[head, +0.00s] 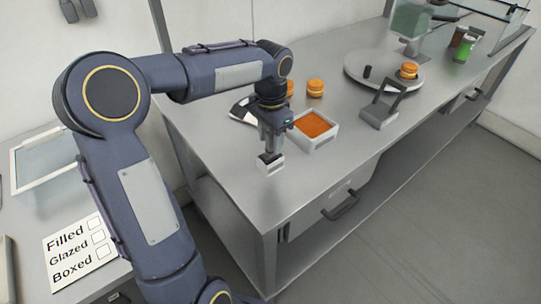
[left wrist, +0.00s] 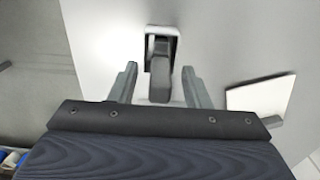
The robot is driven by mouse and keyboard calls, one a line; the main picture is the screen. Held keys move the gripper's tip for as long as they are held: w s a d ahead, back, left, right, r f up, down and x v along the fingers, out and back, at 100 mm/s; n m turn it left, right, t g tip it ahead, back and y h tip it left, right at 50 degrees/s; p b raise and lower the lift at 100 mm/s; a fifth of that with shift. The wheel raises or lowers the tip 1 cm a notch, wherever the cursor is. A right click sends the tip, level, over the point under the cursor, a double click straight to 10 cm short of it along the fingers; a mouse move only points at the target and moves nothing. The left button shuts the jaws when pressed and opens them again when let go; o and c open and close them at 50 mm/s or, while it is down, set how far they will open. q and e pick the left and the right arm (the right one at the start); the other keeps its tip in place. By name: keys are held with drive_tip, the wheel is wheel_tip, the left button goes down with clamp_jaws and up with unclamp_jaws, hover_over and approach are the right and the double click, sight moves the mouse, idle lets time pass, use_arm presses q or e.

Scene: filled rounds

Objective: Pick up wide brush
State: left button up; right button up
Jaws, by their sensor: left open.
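My left gripper (head: 275,140) points down over the near left part of the steel table, with its jaws open. Below it is a small white block-like thing (head: 270,163), partly hidden by the gripper. In the left wrist view a dark grey handle (left wrist: 160,78) rises from a white piece and stands between the two open fingers (left wrist: 160,72), with gaps showing on both sides. This looks like the wide brush in or on a white holder; its bristles are not clear. My right gripper is not in view.
A white tray with orange filling (head: 315,131) stands right of the gripper. Orange round pastries (head: 316,88), a turntable (head: 352,69) and a grey stand (head: 379,115) are further right. The table's front is clear.

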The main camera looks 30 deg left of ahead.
use_arm(q)
drive_tip(key=shift+f, duration=0.2)
clamp_jaws()
drive_tip(key=shift+r, duration=0.15)
drive_tip(key=shift+r, duration=0.65)
drive_tip(key=s+d+r, duration=0.6)
drive_tip(key=d+r, duration=0.5)
drive_tip(key=d, duration=0.1)
drive_tip(key=shift+d+r+b, duration=0.25)
drive_tip(key=shift+d+b, duration=0.05)
drive_tip(key=shift+d, duration=0.05)
